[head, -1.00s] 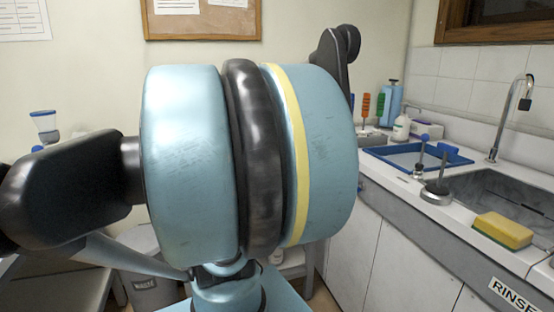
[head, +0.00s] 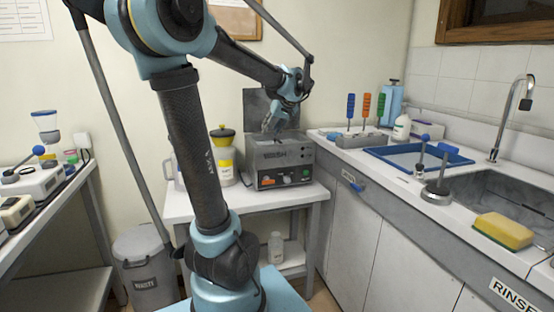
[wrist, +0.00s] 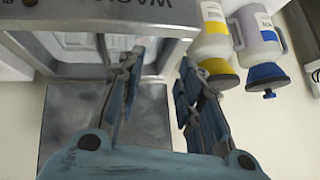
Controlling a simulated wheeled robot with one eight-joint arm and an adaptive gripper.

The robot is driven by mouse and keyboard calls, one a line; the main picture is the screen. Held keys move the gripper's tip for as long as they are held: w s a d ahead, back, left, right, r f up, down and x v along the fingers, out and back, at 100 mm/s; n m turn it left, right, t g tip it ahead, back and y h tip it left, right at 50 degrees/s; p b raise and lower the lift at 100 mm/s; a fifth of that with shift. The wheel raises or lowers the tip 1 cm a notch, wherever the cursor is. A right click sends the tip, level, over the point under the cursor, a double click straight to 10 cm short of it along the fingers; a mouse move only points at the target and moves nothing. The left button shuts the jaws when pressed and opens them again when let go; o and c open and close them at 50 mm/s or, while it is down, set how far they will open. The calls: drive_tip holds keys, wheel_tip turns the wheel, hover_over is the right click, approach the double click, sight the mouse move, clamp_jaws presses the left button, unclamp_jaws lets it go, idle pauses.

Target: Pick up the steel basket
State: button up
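The washer marked "WASH" (head: 285,163) stands on the small white table with its lid raised. My gripper (head: 272,122) is above its open top, in front of the lid. In the wrist view my gripper (wrist: 160,58) has its two fingers apart with nothing between them. The washer's rim (wrist: 60,14) shows upside down there, beyond the fingers. A pale metal shape in the opening (wrist: 82,42) may be part of the steel basket, but the left finger and the rim hide much of it. I cannot make out the basket in the head view.
A yellow-capped bottle (head: 223,160) and a blue-capped jug (wrist: 258,35) stand beside the washer. The raised lid (head: 262,105) is behind the opening. The sink counter (head: 345,153) is to the right, with a blue tray (head: 398,168). A waste bin (head: 147,270) stands left.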

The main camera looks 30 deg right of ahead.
drive_tip(key=s+d+r+t+h, duration=0.1)
drive_tip(key=s+d+r, duration=0.1)
drive_tip(key=d, duration=0.7)
approach(278, 141)
drive_tip(key=x, duration=0.6)
drive_tip(key=shift+w+d+r, duration=0.15)
drive_tip(key=shift+r, duration=0.05)
drive_tip(key=shift+d+x, duration=0.1)
drive_tip(key=shift+x, duration=1.2)
drive_tip(key=shift+d+x, duration=0.15)
drive_tip(key=shift+x, duration=1.1)
clamp_jaws()
